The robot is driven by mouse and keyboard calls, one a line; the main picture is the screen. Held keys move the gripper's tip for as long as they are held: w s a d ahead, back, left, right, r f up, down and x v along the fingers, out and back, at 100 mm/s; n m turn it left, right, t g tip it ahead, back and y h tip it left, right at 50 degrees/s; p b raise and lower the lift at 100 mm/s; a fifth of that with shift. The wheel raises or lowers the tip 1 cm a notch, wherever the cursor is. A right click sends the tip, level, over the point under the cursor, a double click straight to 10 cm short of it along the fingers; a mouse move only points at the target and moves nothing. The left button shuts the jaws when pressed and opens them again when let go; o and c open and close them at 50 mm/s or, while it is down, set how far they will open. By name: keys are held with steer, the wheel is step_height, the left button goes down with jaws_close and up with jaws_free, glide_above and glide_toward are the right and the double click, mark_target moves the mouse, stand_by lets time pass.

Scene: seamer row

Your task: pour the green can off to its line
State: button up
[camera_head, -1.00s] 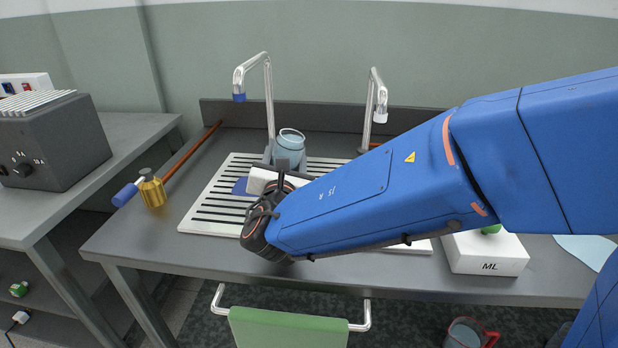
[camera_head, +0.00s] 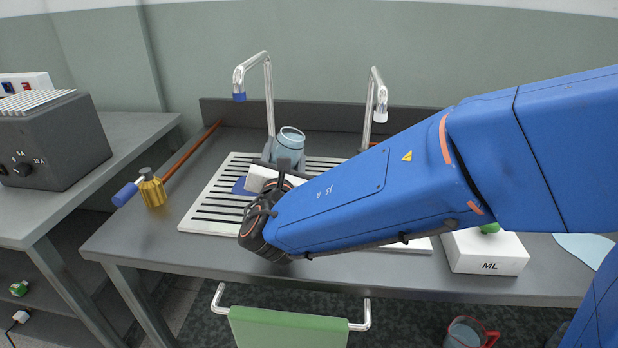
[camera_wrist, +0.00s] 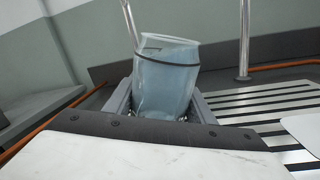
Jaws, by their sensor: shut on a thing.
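A clear container with pale blue contents (camera_head: 290,143) is in my gripper (camera_head: 284,163) above the slatted drain board. In the wrist view the container (camera_wrist: 167,80) stands between the two fingers (camera_wrist: 160,108), tilted a little, with a dark line around its upper part. My gripper is shut on it. A small green thing (camera_head: 490,228) shows on top of the white box marked ML (camera_head: 487,262); my arm hides most of it, and I cannot tell if it is the green can.
The white slatted drain board (camera_head: 208,212) lies under my arm. Two taps (camera_head: 268,95) (camera_head: 380,100) stand behind it. A brass burner-like thing (camera_head: 152,190) stands at the bench's left. A red-handled jug (camera_head: 467,334) is below the front edge. A green chair back (camera_head: 288,330) is in front.

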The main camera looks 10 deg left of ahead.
steer(key=shift+a+r+m+p, duration=0.25)
steer(key=shift+r+m+p, duration=0.25)
steer(key=shift+m, duration=0.6)
stand_by(2.2)
steer(key=f+n, duration=0.1)
steer(key=n, duration=0.1)
steer(key=d+n, duration=0.1)
steer(key=n, duration=0.1)
steer(key=shift+f, duration=0.35)
steer(key=shift+d+f+n+g+b, duration=0.2)
steer(key=shift+d+f+n+b, duration=0.15)
steer(key=shift+n, duration=0.25)
steer(key=shift+d+f+n+g+b, duration=0.1)
steer(key=shift+d+n+g+b, duration=0.1)
steer(key=shift+n+b, duration=0.35)
